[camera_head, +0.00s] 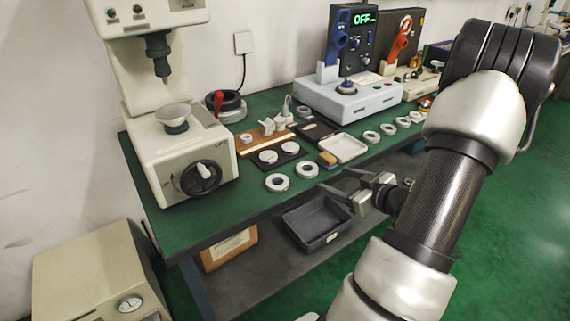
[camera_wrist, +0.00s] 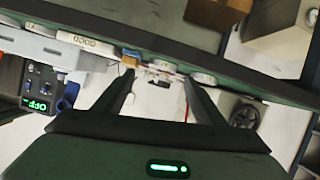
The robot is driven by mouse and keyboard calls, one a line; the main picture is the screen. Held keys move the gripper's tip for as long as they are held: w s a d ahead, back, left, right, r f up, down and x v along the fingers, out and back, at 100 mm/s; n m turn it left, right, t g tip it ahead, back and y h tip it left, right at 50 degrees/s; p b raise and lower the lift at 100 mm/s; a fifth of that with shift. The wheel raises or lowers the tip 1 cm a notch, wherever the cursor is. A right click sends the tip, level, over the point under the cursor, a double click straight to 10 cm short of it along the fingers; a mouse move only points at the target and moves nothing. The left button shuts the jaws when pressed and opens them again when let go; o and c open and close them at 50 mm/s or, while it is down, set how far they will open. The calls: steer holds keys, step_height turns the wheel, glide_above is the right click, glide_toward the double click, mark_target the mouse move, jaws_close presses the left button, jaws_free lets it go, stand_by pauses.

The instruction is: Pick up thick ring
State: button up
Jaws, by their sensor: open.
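Several metal rings lie on the green bench. Two stand near the front edge, a left ring (camera_head: 268,183) and a right ring (camera_head: 298,170). More rings lie in a row to the right, one of them here (camera_head: 364,137). I cannot tell for certain which is the thick ring. My gripper (camera_head: 343,188) is open and empty, in front of the bench edge and to the right of the two front rings. In the wrist view its two fingers (camera_wrist: 158,80) point toward the bench edge, with pale rings along it, one near the right finger (camera_wrist: 203,77).
A white tray (camera_head: 345,148) and a dark plate with pale discs (camera_head: 268,157) lie behind the front rings. A white press (camera_head: 180,160) stands left. A device reading OFF (camera_head: 362,19) stands at the back. A black bin (camera_head: 318,222) sits on the lower shelf.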

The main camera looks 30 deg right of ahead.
steer(key=s+f+m+t, duration=0.1)
steer(key=s+f+t, duration=0.1)
steer(key=s, duration=0.3)
steer(key=b, duration=0.3)
glide_toward(306, 166)
steer(key=shift+w+d+f+t+y, duration=0.1)
steer(key=shift+w+f+t+y, duration=0.1)
steer(key=shift+f, duration=0.2)
steer(key=shift+w+d+f+t+y, duration=0.1)
steer(key=shift+w+f+t, duration=0.1)
steer(key=shift+f, duration=0.25)
steer(key=w, duration=0.2)
steer(key=w+b, duration=0.1)
steer(key=w, duration=0.3)
steer(key=shift+w+a+f, duration=0.1)
steer(key=shift+w+a, duration=0.05)
steer(key=shift+a, duration=0.25)
steer(key=c, duration=1.1)
